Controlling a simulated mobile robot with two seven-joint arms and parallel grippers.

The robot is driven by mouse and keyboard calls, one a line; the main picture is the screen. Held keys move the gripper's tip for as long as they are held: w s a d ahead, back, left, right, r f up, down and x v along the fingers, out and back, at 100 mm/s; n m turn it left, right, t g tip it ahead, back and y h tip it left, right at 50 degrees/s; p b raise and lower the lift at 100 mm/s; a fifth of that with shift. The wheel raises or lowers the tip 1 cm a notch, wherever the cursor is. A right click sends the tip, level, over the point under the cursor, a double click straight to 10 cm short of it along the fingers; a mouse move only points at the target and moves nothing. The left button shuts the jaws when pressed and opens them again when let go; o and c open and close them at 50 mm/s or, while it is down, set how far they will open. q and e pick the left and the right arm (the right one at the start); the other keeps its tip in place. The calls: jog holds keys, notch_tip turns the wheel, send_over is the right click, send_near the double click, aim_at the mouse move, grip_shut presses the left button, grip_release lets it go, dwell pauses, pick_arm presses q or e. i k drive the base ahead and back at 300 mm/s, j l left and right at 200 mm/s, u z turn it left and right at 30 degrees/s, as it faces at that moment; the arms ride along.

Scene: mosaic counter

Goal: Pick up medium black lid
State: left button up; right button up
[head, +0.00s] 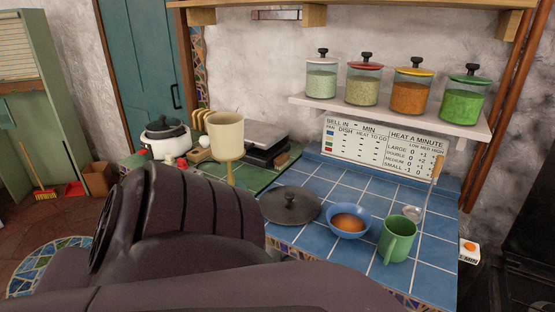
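A dark grey-black round lid (303,212) with a small knob lies on the blue tiled counter (345,184), left of a blue bowl. Its left edge lies close to the outline of my dark arm, which fills the lower left foreground. Another black lid (164,126) sits on a white pot (168,147) on the green surface farther left. The frame does not show which lid counts as medium. Neither of my grippers shows in the head view.
The blue bowl (337,224) holds something orange-brown. A green mug (397,240) and a ladle (424,205) are to its right. A cream container (226,133) stands left. Several lidded jars line the shelf (400,114) above. Bare blue tiles lie behind the bowl.

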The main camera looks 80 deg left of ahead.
aim_at(283, 206)
jog(key=k+j+u, duration=0.1)
jog(key=u, duration=1.2)
jog(key=l+u, duration=0.1)
jog(key=u, duration=0.6)
jog(key=l+u, duration=0.15)
jog(key=u, duration=0.15)
